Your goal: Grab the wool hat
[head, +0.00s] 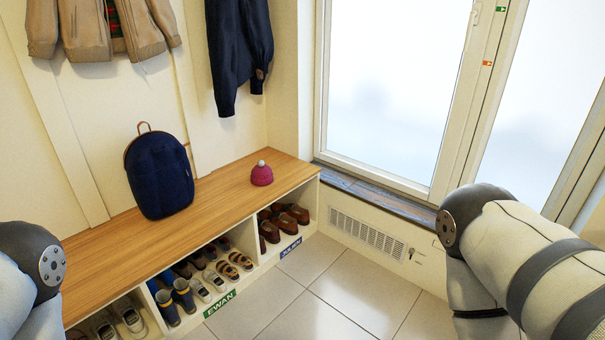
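The wool hat (262,175) is a small pink-red beanie with a pale pompom on top. It sits upright on the wooden bench top (215,196), near the bench's right end in the head view. Only upper parts of my two arms show, at the left and right edges of the view. Neither gripper is in the picture, and nothing of mine touches the hat.
A dark blue backpack (158,176) stands on the bench left of the hat. Cubbies below hold several shoes (284,215). A tan jacket (95,25) and a navy coat (238,45) hang above. Tiled floor (345,292) in front is clear.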

